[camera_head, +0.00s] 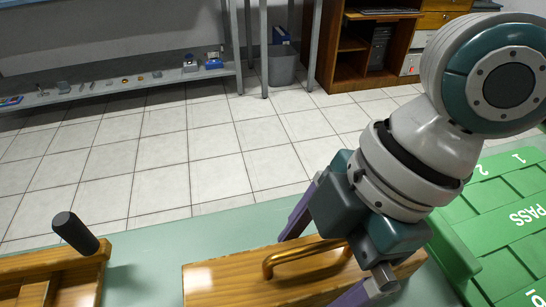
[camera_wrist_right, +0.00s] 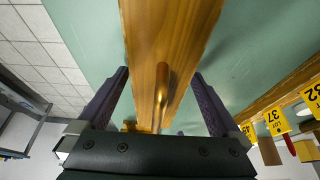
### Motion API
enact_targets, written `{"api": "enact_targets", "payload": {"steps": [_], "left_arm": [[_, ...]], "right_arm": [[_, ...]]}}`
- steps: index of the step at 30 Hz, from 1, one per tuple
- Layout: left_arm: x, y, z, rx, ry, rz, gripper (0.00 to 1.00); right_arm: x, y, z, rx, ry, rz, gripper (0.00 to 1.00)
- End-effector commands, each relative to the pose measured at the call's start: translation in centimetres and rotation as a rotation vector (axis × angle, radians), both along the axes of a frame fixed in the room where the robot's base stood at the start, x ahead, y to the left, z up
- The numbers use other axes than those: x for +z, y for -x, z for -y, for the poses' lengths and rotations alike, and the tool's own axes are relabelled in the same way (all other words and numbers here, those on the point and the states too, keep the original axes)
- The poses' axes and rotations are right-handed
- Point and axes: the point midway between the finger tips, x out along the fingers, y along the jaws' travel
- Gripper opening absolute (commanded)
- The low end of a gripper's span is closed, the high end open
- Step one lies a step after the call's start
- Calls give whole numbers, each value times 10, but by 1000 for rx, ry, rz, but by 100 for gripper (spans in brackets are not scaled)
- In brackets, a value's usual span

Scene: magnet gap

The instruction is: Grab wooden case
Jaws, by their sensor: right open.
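The wooden case (camera_head: 225,279) lies on the green table at the bottom of the head view, with a curved brass-coloured handle (camera_head: 285,262) on its face. It also fills the middle of the right wrist view (camera_wrist_right: 165,35), where the handle (camera_wrist_right: 161,85) runs between the fingers. My right gripper (camera_head: 318,263) is open, its two purple fingers on either side of the case and handle; it also shows in the wrist view (camera_wrist_right: 160,76). I cannot tell whether the fingers touch the case. My left gripper is not in view.
A green sorting tray (camera_head: 500,215) marked PASS stands at the right. A wooden tray (camera_head: 30,265) with a dark knob (camera_head: 75,232) is at the left. Yellow lot tags (camera_wrist_right: 275,121) hang at the wrist view's right. Table between tray and case is clear.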

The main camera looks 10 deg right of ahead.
Motion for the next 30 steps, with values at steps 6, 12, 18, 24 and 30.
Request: {"api": "enact_targets", "payload": {"steps": [6,12,18,24,30], "left_arm": [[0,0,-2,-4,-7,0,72],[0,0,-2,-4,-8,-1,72],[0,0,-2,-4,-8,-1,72],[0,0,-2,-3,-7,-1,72],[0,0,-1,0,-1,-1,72]], "right_arm": [[-1,0,0,0,1,1,98],[0,0,0,0,0,1,75],[0,0,0,0,0,1,53],[0,0,0,-1,0,1,30],[0,0,0,-1,0,1,8]]}}
